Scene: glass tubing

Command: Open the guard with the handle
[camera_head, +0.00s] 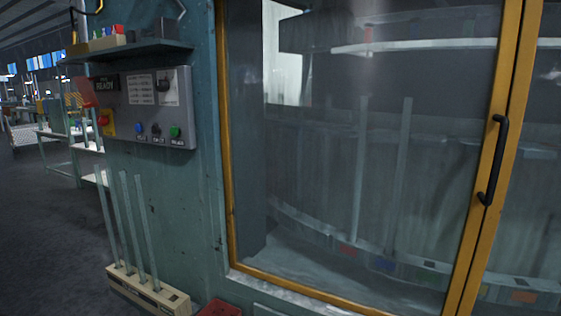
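The guard (330,195) is a large clear panel in a yellow frame, filling the middle and right of the head view. It looks closed, with its right frame edge against another yellow upright. The black handle (494,160) is an upright bar on that right edge. Behind the panel, tall pale tubes (402,165) and a curved rack are dimly visible. My gripper is not in view.
A grey control panel (150,110) with coloured buttons sits left of the guard, under a shelf (130,50). A beige rack (148,291) with several glass tubes (128,220) stands at lower left. Open floor (45,220) lies further left.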

